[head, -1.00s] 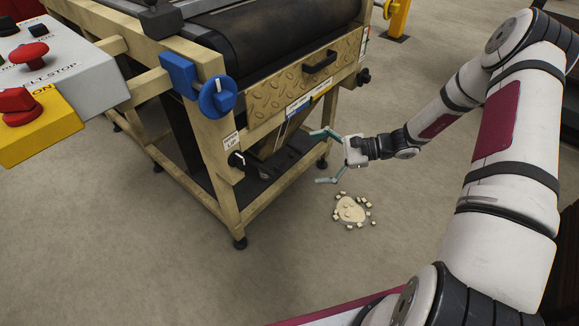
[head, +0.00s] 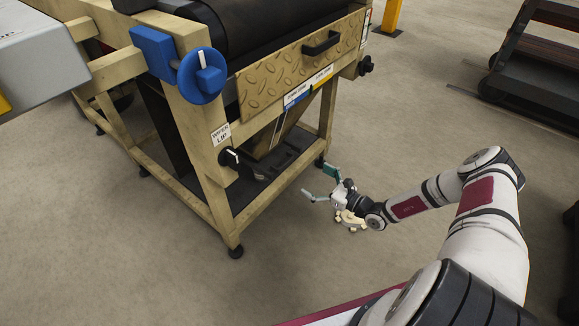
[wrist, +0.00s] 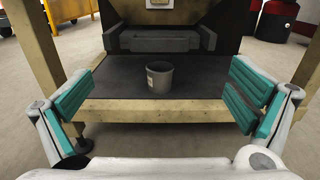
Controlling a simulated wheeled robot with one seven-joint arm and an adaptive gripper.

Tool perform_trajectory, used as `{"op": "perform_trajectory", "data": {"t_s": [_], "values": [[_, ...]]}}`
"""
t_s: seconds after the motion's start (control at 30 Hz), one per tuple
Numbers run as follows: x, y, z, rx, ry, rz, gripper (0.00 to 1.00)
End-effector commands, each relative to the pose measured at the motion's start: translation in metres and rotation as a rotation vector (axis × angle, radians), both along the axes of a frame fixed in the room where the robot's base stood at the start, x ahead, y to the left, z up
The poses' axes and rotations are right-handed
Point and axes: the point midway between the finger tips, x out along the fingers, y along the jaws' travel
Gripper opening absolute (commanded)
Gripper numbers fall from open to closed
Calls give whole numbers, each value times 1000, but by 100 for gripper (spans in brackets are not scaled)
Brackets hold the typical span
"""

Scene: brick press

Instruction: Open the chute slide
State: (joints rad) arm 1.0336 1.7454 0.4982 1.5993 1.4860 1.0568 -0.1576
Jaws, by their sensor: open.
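Under the press, a tapered chute (head: 278,138) comes down between the legs. A dark grey bar-like part, which looks like the chute slide (wrist: 160,42), lies across the chute's lower end; it also shows dark in the head view (head: 272,166). I cannot tell how far it is open. My gripper (head: 319,182) is open and empty, low in front of the press frame. In the wrist view its teal-padded fingers (wrist: 162,98) stand wide apart, facing the bar and apart from it. A grey bucket (wrist: 160,78) stands on the dark lower shelf below the bar.
The press's beige frame (head: 203,165) has legs on both sides of the opening and a low front rail (wrist: 160,112). A blue knob (head: 203,76) and a small black lever (head: 232,158) sit on its corner. Pale crumbs (head: 350,219) lie on the floor under my gripper.

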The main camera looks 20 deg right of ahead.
Motion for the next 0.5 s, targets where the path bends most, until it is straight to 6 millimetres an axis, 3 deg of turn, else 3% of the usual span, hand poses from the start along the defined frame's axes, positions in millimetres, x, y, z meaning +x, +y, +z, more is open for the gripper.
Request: {"op": "perform_trajectory", "data": {"t_s": [0.5], "values": [[76, 56, -1, -1, -2, 3, 100]]}}
